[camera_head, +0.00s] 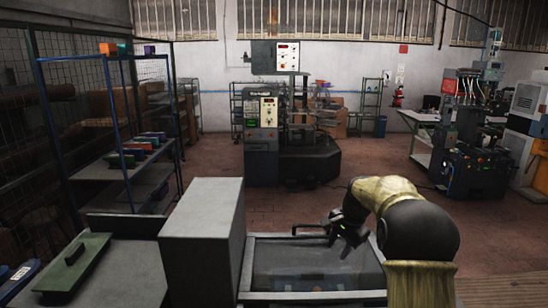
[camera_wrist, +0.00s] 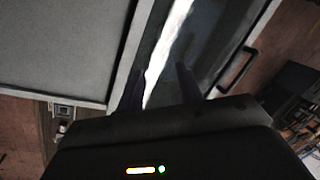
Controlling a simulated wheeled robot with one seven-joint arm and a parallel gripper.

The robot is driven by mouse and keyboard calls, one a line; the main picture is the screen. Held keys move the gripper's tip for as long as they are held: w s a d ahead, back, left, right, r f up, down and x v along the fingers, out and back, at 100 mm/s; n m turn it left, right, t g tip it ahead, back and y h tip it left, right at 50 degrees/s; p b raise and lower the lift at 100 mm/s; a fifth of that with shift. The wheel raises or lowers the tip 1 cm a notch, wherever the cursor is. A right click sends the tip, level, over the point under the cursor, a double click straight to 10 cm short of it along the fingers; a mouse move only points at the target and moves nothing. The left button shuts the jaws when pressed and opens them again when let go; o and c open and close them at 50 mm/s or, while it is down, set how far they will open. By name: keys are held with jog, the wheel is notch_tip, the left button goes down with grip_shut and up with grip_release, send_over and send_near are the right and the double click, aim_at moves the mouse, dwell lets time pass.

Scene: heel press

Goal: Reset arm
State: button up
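My arm reaches in from the right in the head view, in a tan and black cover. My gripper (camera_head: 346,238) hangs over the far part of a grey-framed case with a dark glass-like top (camera_head: 262,240). In the wrist view, the two dark fingers of my gripper (camera_wrist: 158,84) stand apart with nothing visible between them. Beyond them is the dark panel of the case (camera_wrist: 205,50) with a bright streak of reflection and a black handle (camera_wrist: 236,70). Whether the fingers touch the case cannot be told.
A tall grey box (camera_head: 203,240) stands left of the case. A green lidded object (camera_head: 75,262) lies on the grey bench at left. A blue-framed shelf (camera_head: 110,165) holds coloured items. Machines (camera_head: 290,150) stand further back, with open brick-coloured floor between.

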jog(key=s+a+f+n+b, duration=0.1)
jog(key=s+f+n+b, duration=0.1)
jog(key=s, duration=0.8)
jog(key=s+a+f+n+h+b, duration=0.1)
jog(key=s+f+n, duration=0.3)
jog(key=s, duration=0.6)
jog(key=s+a+f+n+h+b, duration=0.1)
jog(key=s+f+n+b, duration=0.2)
jog(key=s+f, duration=0.3)
jog(key=shift+s+f+n, duration=0.2)
jog(key=shift+s+n, duration=0.4)
jog(key=shift+s, duration=1.7)
jog(key=shift+w, duration=0.15)
